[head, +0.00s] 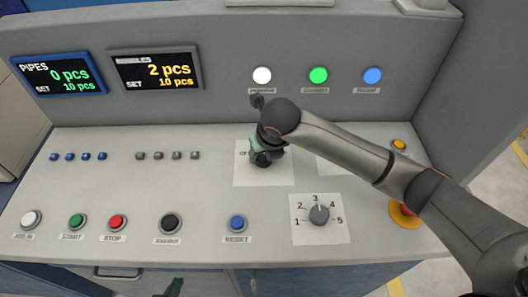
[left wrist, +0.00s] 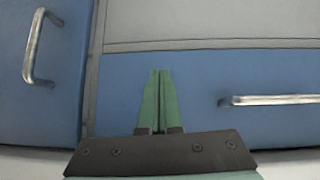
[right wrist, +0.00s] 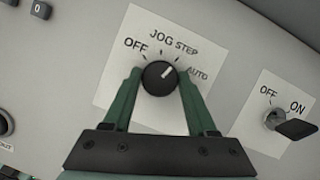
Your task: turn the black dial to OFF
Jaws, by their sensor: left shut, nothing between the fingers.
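The black dial (right wrist: 158,79) sits on a white plate (right wrist: 117,82) marked OFF, JOG, STEP and AUTO in the right wrist view. Its white pointer slants up and right, toward STEP. My right gripper (right wrist: 160,78) has one green finger on each side of the dial, very close to its edges; whether they press on it I cannot tell. In the head view my right gripper (head: 264,158) hides the dial on its white plate (head: 262,178). My left gripper (left wrist: 161,74) is shut and empty in front of the blue cabinet; its tip (head: 174,288) shows at the head view's bottom edge.
A key switch (right wrist: 274,119) marked OFF and ON is right of the dial. A numbered knob (head: 319,215) is nearer the front. A red emergency button (head: 405,212) lies beside my right arm. Push buttons such as the blue reset button (head: 237,223) line the front.

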